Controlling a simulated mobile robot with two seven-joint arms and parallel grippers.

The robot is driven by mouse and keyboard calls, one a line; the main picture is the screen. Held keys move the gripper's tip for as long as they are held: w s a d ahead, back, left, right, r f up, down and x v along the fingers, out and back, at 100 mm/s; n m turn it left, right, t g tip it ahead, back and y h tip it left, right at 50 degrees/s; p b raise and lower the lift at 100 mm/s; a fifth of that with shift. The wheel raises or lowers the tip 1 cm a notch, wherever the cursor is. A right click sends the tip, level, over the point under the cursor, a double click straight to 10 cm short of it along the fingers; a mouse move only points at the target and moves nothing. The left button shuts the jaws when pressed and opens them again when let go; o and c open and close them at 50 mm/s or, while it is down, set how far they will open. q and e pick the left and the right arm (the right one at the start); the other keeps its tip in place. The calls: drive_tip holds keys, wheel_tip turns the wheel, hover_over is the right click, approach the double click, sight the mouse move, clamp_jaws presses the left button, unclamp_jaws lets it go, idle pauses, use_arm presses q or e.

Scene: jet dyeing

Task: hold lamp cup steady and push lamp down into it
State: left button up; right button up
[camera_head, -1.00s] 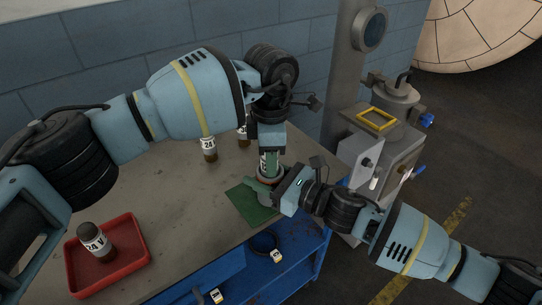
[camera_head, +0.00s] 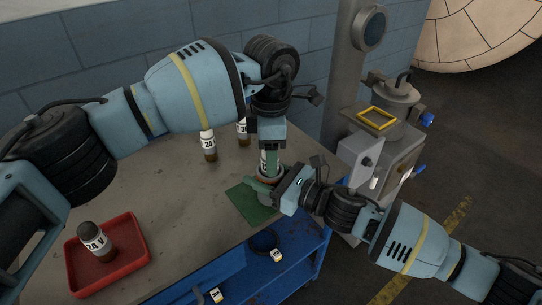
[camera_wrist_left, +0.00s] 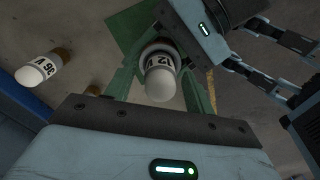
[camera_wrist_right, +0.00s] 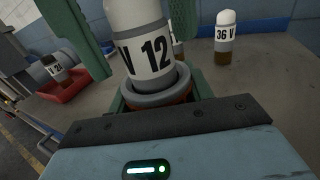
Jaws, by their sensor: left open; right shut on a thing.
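The white-topped lamp marked 12 V (camera_wrist_left: 160,78) stands upright in the grey lamp cup (camera_wrist_right: 155,98), its lower end hidden inside. Both are over the green mat (camera_head: 243,208) near the table's right end. My left gripper (camera_head: 268,168) points down from above. It is open, with one green finger on each side of the lamp; in the left wrist view (camera_wrist_left: 163,90) the lamp is between the fingers. My right gripper (camera_head: 264,189) reaches in from the right and is shut on the cup. How deep the lamp sits cannot be told.
A red tray (camera_head: 140,262) at the front left holds another lamp (camera_head: 95,241). A blue shelf (camera_head: 290,262) lies below the table edge. The middle of the table is clear.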

use_arm(q)
wheel_tip(320, 180, up, 11)
drive_tip(key=shift+f, duration=0.1)
idle(0.5)
use_arm(e)
drive_tip(key=o, duration=1.1)
drive_tip(key=v, duration=1.2)
drive_tip(key=shift+d, duration=0.1)
